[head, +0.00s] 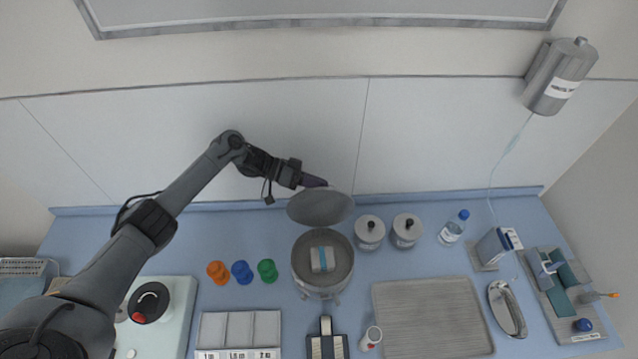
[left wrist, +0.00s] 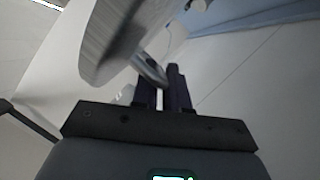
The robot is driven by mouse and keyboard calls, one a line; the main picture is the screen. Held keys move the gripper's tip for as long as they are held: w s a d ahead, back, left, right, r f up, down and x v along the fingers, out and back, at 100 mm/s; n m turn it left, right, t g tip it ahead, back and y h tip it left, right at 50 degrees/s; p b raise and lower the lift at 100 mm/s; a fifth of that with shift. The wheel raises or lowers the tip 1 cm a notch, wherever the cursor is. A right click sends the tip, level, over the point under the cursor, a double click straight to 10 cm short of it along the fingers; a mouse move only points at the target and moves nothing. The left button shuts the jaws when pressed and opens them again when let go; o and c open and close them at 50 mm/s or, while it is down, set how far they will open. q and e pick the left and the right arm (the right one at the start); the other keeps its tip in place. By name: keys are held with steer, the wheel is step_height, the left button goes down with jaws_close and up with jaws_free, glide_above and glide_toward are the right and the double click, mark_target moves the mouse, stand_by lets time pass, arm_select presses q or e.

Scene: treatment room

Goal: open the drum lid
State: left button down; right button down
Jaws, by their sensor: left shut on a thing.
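The metal drum (head: 299,272) stands on the blue counter with its round lid (head: 320,208) raised at the back, so its mouth is uncovered. Inside lies a white pack with a blue band (head: 322,259). My left gripper (head: 316,182) is at the lid's far edge, shut on the lid. In the left wrist view, the lid (left wrist: 112,45) fills the upper left, and a small metal tab (left wrist: 150,70) on it reaches to the dark fingers of my left gripper (left wrist: 163,88). The exact contact is partly hidden. My right gripper is not in view.
Two lidded metal jars (head: 369,234) (head: 407,231) stand close right of the drum. Orange (head: 217,271), blue (head: 242,271) and green (head: 267,269) knobbed pieces stand to its left. A tray (head: 430,315) lies at the front right. The wall rises behind the lid.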

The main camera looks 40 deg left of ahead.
arm_select(q)
steer(key=c, duration=1.5)
jaws_free()
steer(key=shift+c, duration=0.2)
steer(key=shift+o, duration=0.2)
steer(key=b+v, duration=0.3)
steer(key=v, duration=0.7)
steer(key=shift+s+a, duration=0.2)
steer(key=shift+a, duration=0.2)
steer(key=shift+r, duration=0.1)
